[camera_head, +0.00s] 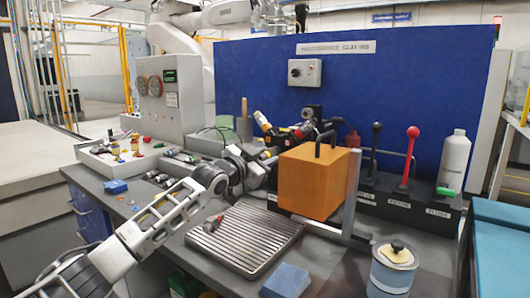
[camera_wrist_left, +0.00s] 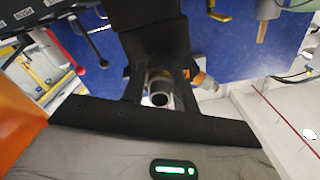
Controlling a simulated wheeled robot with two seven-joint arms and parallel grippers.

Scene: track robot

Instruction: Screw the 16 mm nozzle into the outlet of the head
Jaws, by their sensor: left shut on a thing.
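My left gripper (camera_head: 268,154) is at the middle of the bench, just left of the orange block. In the left wrist view its dark fingers (camera_wrist_left: 160,92) are shut on a short round metal piece, seen end-on with a dark bore, which looks like the nozzle (camera_wrist_left: 160,86). A tapered orange and silver piece (camera_wrist_left: 205,80) shows right beside the fingers. In the head view, black, red and yellow fittings (camera_head: 263,121) stand behind the gripper; I cannot tell which is the head or see its outlet. My right gripper is not in view.
The orange block (camera_head: 312,182) with a black handle stands close right of my gripper. A ribbed metal tray (camera_head: 245,238) lies in front, with a small fitting on it. Red and black levers (camera_head: 410,155) and a white bottle (camera_head: 454,160) stand at right. A blue block (camera_head: 286,281) lies in front.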

